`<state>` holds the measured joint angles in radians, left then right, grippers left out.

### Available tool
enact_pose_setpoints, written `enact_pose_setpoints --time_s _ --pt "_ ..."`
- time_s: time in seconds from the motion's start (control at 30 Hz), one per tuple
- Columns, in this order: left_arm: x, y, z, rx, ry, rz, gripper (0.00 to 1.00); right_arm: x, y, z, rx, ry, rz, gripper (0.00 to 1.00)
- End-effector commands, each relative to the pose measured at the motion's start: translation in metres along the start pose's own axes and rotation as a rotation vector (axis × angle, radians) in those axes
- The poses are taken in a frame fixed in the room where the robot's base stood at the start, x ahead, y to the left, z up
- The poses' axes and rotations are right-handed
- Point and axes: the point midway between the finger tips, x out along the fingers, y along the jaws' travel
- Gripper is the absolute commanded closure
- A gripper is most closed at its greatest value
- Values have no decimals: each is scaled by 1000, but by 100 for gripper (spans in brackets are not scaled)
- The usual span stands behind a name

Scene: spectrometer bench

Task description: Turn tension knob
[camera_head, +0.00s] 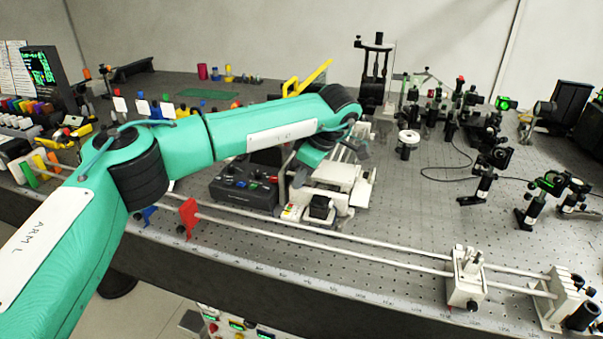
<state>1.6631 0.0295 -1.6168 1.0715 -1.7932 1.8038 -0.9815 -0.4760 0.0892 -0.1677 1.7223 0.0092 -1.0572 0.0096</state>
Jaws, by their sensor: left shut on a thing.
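My left arm reaches across the bench from the left, and its wrist bends down at the white stage assembly (335,178) in the middle. My left gripper (299,178) is low beside the left side of this assembly. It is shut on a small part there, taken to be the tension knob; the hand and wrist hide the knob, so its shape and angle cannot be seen. My right gripper is not in view.
A dark control box (244,187) with small knobs stands just left of the gripper. A long double rail (345,245) with a white carriage (466,278) and a red plate (188,214) runs along the front. Optical mounts crowd the right.

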Motion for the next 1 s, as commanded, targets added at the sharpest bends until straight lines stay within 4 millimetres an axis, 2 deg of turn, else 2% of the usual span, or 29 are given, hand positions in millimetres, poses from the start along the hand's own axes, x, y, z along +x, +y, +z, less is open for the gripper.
enact_pose_setpoints --time_s 0.6,1.0 --pt "-2 7 -3 -528 0 -217 100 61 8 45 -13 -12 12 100" --pt "-1 8 -5 -745 0 -306 100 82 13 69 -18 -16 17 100"
